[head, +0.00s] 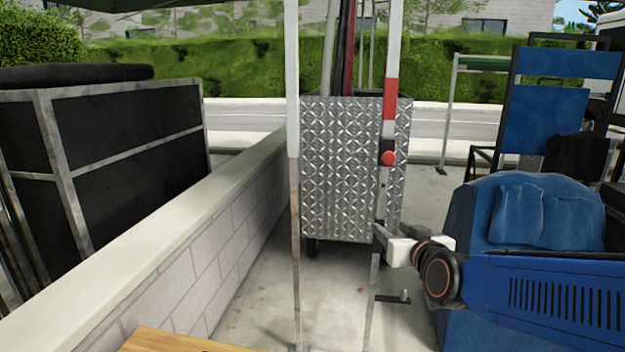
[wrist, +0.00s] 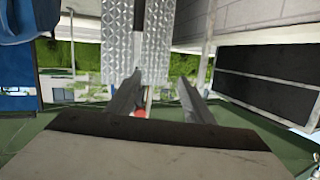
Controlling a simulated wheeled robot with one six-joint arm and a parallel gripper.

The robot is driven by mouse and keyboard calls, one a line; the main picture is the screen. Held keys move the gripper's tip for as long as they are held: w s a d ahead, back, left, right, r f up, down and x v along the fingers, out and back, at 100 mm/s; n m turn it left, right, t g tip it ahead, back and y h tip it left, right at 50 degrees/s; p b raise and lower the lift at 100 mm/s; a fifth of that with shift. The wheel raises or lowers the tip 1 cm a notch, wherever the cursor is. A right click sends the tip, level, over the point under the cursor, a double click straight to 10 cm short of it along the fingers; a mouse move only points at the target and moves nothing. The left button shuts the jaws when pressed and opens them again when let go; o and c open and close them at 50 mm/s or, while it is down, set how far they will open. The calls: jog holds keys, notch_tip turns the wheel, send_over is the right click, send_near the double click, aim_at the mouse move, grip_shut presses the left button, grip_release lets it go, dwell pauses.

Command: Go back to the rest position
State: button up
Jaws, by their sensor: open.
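My gripper (head: 385,242) is at the end of my blue arm, right of centre in the head view. It is in front of a thin upright post (head: 394,45), below a round red button (head: 389,158) and a red band. In the wrist view, which looks upside down, the two dark fingers of my gripper (wrist: 160,82) stand apart with nothing held between them. A red spot, likely the button (wrist: 140,112), shows behind the left finger there. Whether the gripper touches the post cannot be told.
A diamond-plate metal box (head: 340,170) stands behind the posts. A low block wall (head: 215,235) runs along the left, with a black panelled case (head: 120,150) beyond it. A blue padded seat (head: 480,215) is at right. A wooden edge (head: 175,342) shows at the bottom.

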jog(key=s+d+f+g, duration=0.3)
jog(key=s, duration=0.5)
jog(key=s+d+f+g+h, duration=0.1)
jog(key=s+d+f+g, duration=0.2)
jog(key=s, duration=0.6)
jog(key=s+d+f+m+g+h, duration=0.1)
jog(key=s+d+f+g, duration=0.2)
jog(key=s, duration=0.6)
notch_tip(320, 180, down, 2)
jog(key=shift+s+d+f+g, duration=0.1)
jog(key=shift+s+d+g, duration=0.2)
jog(key=shift+g, duration=0.5)
